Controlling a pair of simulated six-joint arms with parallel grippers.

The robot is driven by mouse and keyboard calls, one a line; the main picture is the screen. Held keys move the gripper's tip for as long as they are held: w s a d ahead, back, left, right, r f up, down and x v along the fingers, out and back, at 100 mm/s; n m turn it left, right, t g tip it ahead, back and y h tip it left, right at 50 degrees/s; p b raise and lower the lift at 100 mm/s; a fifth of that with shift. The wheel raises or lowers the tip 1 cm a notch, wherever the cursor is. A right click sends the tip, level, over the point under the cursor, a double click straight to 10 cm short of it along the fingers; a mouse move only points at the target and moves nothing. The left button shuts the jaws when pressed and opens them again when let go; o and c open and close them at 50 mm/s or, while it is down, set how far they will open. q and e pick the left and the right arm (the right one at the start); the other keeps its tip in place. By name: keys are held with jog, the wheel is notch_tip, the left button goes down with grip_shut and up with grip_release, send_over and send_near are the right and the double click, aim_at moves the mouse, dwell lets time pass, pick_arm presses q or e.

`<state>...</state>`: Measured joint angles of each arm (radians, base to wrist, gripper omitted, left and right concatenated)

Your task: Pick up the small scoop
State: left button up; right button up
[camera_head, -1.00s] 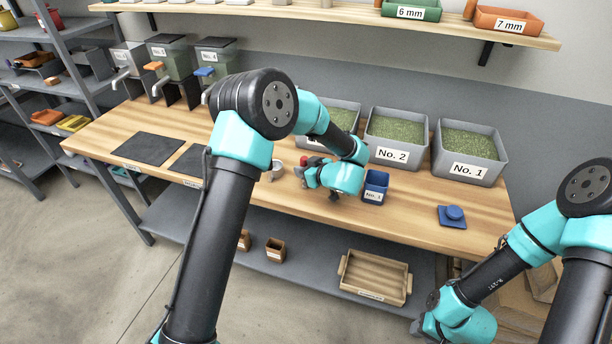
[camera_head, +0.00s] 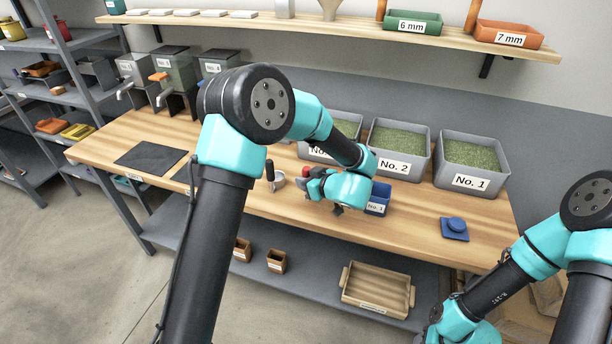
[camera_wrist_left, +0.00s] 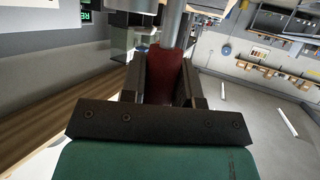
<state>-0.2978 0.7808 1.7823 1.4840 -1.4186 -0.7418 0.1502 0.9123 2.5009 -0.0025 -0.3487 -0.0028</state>
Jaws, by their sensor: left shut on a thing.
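My left gripper (camera_head: 322,188) is over the middle of the wooden table, left of the blue bin. In the left wrist view its fingers (camera_wrist_left: 168,75) are shut on a dark red handle (camera_wrist_left: 169,72), with a grey metal part rising from it. I take this for the small scoop; its bowl is not clearly seen. In the head view only a bit of red (camera_head: 317,172) shows at the gripper. Whether it is clear of the table I cannot tell. My right gripper is at the bottom edge, mostly cut off.
A small round metal thing (camera_head: 278,181) with a black upright handle stands left of the gripper. The blue bin (camera_head: 377,205) stands close at the right. Grey bins of green beans (camera_head: 470,181) line the back. A blue lidded item (camera_head: 454,228) lies right.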

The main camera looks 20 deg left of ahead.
pick_arm(q)
jog(key=s+d+r, duration=0.1)
jog(key=s+d, duration=0.2)
jog(key=s, duration=0.8)
jog(key=shift+d, duration=0.35)
dwell(0.5)
jog(key=w+a+f+m+t+h, duration=0.2)
jog(key=w+a+m+t+h, duration=0.2)
jog(key=w+m+t+h, duration=0.2)
jog(key=shift+w+a+f+m+h, duration=0.15)
jog(key=shift+w+f+m+h, duration=0.1)
jog(key=shift+w+m+h, duration=1.05)
jog(key=shift+w+m+t, duration=0.4)
jog(key=shift+w, duration=0.1)
